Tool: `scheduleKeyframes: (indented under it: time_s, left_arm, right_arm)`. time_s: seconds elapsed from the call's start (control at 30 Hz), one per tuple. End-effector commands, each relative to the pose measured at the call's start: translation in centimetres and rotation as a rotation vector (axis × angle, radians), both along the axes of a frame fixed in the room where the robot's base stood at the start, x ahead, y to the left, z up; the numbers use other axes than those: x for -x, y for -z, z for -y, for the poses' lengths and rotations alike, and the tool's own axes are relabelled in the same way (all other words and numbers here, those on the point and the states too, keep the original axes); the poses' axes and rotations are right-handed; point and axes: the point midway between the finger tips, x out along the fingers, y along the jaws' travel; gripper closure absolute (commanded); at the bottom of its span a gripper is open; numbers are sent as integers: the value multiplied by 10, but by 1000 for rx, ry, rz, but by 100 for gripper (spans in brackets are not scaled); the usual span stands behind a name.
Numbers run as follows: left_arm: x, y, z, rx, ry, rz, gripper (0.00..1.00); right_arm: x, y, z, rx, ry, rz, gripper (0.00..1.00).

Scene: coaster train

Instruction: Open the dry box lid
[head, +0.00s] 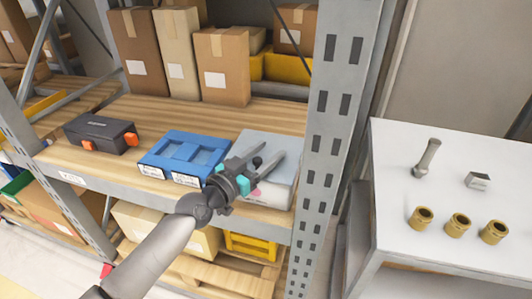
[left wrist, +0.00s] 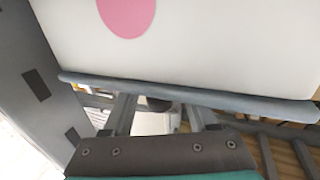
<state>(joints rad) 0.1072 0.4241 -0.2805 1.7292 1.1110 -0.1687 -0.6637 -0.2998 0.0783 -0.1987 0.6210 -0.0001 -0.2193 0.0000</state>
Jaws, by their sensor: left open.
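The dry box appears to be the pale grey-white box (head: 258,140) at the right end of the wooden shelf, by the upright. Its lid looks shut. In the left wrist view, its white face (left wrist: 220,45) has a pink dot (left wrist: 126,14), and a blue-grey lip (left wrist: 230,101) runs along the face's edge. My left gripper (head: 272,148) is open, its fingers in front of and over the box in the head view. In the left wrist view the fingertips (left wrist: 160,103) are close to the lip; I cannot tell whether they touch it. Nothing is between them. My right gripper is out of view.
A blue crate (head: 185,153) and a black case (head: 100,133) with orange latches stand left of the box. The perforated grey upright (head: 325,120) is close on its right. Cardboard boxes (head: 222,68) stand behind. A white table (head: 395,150) with brass fittings is at right.

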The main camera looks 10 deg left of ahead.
Motion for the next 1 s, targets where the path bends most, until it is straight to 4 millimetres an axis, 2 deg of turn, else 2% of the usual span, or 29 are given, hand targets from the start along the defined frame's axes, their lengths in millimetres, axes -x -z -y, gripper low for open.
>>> scheduleKeyframes:
  time_s: [0.17, 0.67, 1.0]
  left_arm:
    - [0, 0, 0, 0, 0, 0, 43]
    - [0, 0, 0, 0, 0, -1, 99]
    - [0, 0, 0, 0, 0, -1, 100]
  right_arm:
    - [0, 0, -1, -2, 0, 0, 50]
    - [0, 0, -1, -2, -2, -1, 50]
    - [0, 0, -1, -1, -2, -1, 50]
